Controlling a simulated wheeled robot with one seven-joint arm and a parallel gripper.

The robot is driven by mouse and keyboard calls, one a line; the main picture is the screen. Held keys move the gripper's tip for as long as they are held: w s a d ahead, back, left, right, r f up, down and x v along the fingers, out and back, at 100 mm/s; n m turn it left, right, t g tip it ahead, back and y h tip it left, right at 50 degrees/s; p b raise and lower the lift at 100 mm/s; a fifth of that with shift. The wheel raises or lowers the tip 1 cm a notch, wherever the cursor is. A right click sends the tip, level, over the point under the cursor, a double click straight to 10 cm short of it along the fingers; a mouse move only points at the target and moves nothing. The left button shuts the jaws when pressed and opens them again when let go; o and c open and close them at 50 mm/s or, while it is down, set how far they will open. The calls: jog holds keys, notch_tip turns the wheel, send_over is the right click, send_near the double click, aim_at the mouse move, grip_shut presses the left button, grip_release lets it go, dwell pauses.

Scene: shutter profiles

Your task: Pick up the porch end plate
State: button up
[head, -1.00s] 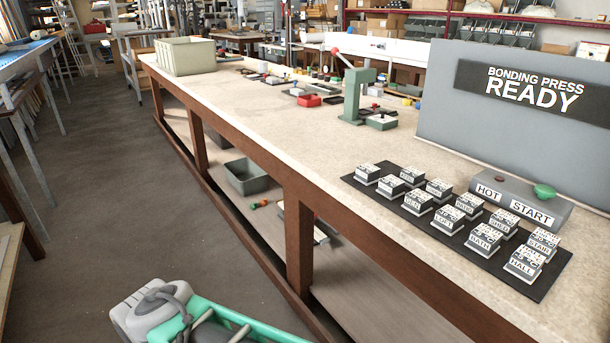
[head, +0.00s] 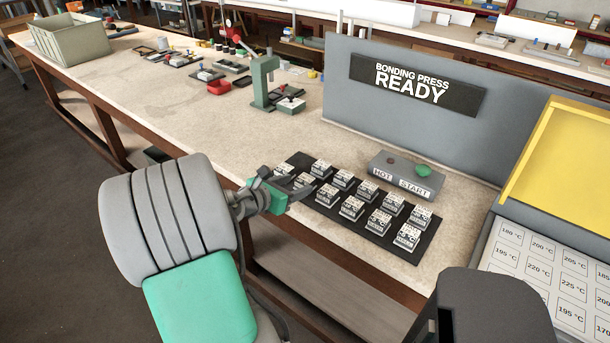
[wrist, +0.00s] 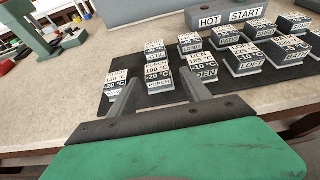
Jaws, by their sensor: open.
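The porch end plate (wrist: 158,76) is a small block labelled PORCH with 190 °C and -20 °C on its top. It sits upright in the near row on a dark mat (wrist: 180,97). In the wrist view my gripper (wrist: 161,84) is open, with one finger on each side of the plate's image. I cannot tell whether the fingertips are level with it or above it. In the head view my gripper (head: 294,185) is at the mat's left end, beside the plate (head: 304,180) and partly covering that end.
Similar labelled blocks stand close by: ATTIC (wrist: 155,52) behind, DEN (wrist: 203,70) to the right, another (wrist: 115,84) to the left. The HOT START box (head: 405,176) and grey press panel (head: 400,120) stand behind. Bare bench (head: 190,120) lies left of the mat.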

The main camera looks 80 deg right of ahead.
aim_at(301, 183)
jog(key=x, duration=0.6)
jog(key=shift+w+d+f, duration=0.1)
jog(key=shift+w+f, duration=0.05)
jog(key=shift+f, duration=0.15)
jog(key=shift+c, duration=0.6)
jog(key=shift+w, duration=0.1)
jog(key=c, duration=1.1)
